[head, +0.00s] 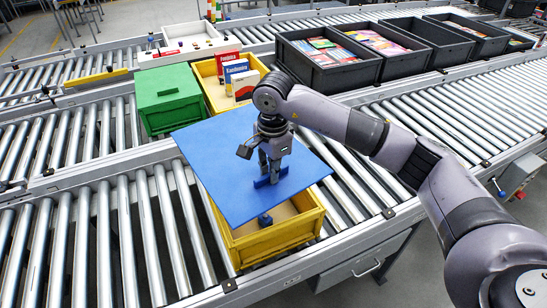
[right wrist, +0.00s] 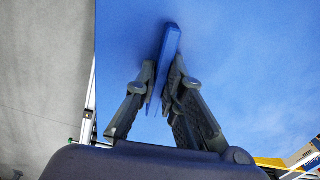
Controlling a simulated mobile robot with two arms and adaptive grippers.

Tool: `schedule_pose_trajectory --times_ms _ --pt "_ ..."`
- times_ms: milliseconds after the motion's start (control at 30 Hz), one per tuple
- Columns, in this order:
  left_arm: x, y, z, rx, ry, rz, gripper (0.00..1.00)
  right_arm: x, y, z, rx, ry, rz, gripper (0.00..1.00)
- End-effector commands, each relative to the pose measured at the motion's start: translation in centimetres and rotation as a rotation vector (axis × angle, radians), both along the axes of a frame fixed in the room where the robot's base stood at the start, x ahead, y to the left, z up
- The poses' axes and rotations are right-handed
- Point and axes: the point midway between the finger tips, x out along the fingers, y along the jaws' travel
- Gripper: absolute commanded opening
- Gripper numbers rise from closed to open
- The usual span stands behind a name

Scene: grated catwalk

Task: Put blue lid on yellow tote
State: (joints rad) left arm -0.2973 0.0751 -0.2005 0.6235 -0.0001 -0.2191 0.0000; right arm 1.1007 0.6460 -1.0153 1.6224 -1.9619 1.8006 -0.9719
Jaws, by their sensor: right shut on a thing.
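The blue lid (head: 220,160) is a flat square plate with a raised blue handle (right wrist: 168,55). My right gripper (head: 269,176) points down and is shut on that handle; in the right wrist view its fingers (right wrist: 160,88) pinch it from both sides. The yellow tote (head: 275,245) stands on the near roller conveyor, under the lid. The lid is turned relative to the tote and covers its far part, leaving the near and right inside showing. A small dark blue item (head: 265,219) shows at the lid's near edge. My left gripper is out of view.
Behind are a green closed tote (head: 168,98) and another yellow tote (head: 216,101) holding boxes. A white tray (head: 190,45) with small items is farther back. Black crates (head: 328,75) stand at the back right. Bare rollers (head: 80,240) lie left of the tote.

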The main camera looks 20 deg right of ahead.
Motion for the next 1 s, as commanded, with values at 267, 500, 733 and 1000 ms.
schedule_pose_trajectory --times_ms 267,500,733,1000 --pt "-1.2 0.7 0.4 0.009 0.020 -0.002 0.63 1.7 -0.3 0.1 0.000 0.006 -0.190 0.00" --pt "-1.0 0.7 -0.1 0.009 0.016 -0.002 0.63 1.7 -0.3 -1.1 0.000 0.006 -0.187 0.00" --pt "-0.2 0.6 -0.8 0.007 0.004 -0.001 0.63 1.7 -0.3 -2.8 0.000 0.006 -0.185 0.00" --pt "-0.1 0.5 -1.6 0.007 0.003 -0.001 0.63 1.7 -0.3 -4.8 0.000 0.006 -0.185 0.00"
